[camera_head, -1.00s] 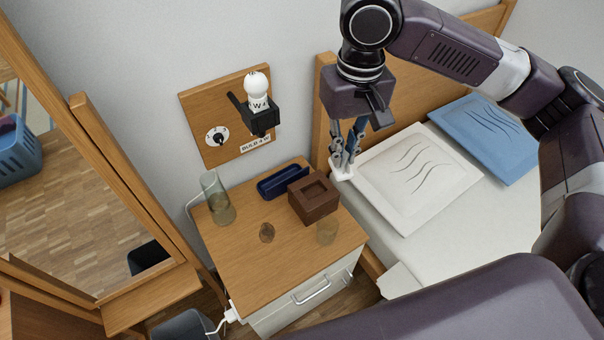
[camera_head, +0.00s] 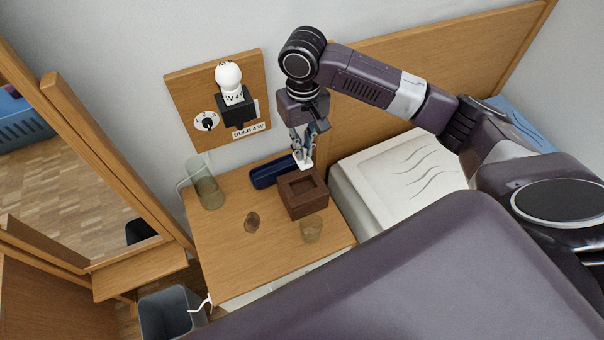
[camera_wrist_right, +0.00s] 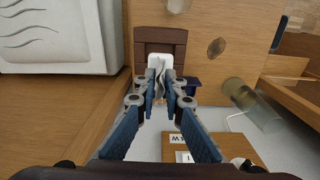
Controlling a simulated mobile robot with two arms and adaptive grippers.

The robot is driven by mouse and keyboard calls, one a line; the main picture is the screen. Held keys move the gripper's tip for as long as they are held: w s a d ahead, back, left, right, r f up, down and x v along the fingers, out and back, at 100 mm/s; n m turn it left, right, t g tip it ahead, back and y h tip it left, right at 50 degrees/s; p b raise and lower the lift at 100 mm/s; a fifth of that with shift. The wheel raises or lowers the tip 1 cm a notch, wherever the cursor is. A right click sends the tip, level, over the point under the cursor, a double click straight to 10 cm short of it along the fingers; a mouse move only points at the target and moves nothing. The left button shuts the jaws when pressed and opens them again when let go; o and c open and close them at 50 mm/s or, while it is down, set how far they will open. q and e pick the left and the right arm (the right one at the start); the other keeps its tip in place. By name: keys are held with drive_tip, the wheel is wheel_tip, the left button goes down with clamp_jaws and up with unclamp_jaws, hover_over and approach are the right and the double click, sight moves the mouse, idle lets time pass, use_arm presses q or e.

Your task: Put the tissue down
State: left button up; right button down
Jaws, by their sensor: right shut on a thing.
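My right gripper (camera_head: 303,157) is shut on a small white tissue (camera_head: 304,165). The tissue shows at the fingertips, at the back edge of a dark brown box (camera_head: 304,207) on the wooden nightstand (camera_head: 220,255). In the right wrist view the tissue (camera_wrist_right: 160,63) sits between the fingertips, overlapping the lower part of the box (camera_wrist_right: 160,38). The box has a square recess in its top. I cannot tell whether the tissue touches the box. My left gripper is not in view.
A dark blue tray (camera_head: 263,177) lies just left of the gripper. A tall glass (camera_head: 208,190), a brown oval piece (camera_head: 252,222) and a small tinted glass (camera_head: 312,229) stand on the nightstand. The front left of its top is clear. A bed with a white pillow (camera_head: 385,178) is right.

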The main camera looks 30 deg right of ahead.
sight(304, 162)
wheel_tip(304, 162, down, 6)
drive_tip(key=shift+r, duration=0.1)
wheel_tip(304, 162, down, 5)
drive_tip(key=shift+f, duration=0.1)
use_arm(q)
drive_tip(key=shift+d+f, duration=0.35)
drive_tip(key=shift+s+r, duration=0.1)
use_arm(e)
drive_tip(key=c, duration=2)
unclamp_jaws()
drive_tip(key=shift+f, duration=0.1)
wheel_tip(304, 162, up, 12)
drive_tip(key=shift+r, duration=0.15)
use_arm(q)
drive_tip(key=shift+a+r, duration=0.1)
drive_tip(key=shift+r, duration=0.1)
